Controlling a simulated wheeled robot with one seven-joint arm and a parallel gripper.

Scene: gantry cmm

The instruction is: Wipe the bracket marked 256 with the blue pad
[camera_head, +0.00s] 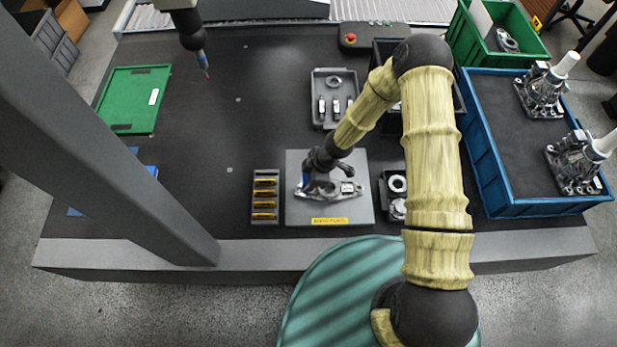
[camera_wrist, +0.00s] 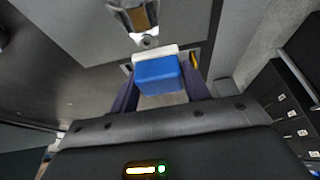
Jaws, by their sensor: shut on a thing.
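A metal bracket (camera_head: 335,190) lies on a grey plate (camera_head: 358,212) with a yellow label. It has a small white tag whose number is too small to read. My gripper (camera_head: 305,180) is over the bracket's left end. It is shut on a blue pad (camera_wrist: 157,75), which has a white layer on its far side; a bit of the pad's blue shows in the head view. In the wrist view, part of the bracket (camera_wrist: 142,20) shows just beyond the pad. I cannot tell whether the pad touches it.
A slotted grey rack (camera_head: 265,219) stands left of the plate, and a dark bin (camera_head: 386,212) with round parts stands right. A grey tray (camera_head: 320,84) is behind. A blue crate (camera_head: 500,190) is far right. A probe (camera_head: 203,62) hangs behind left; a grey column crosses the left.

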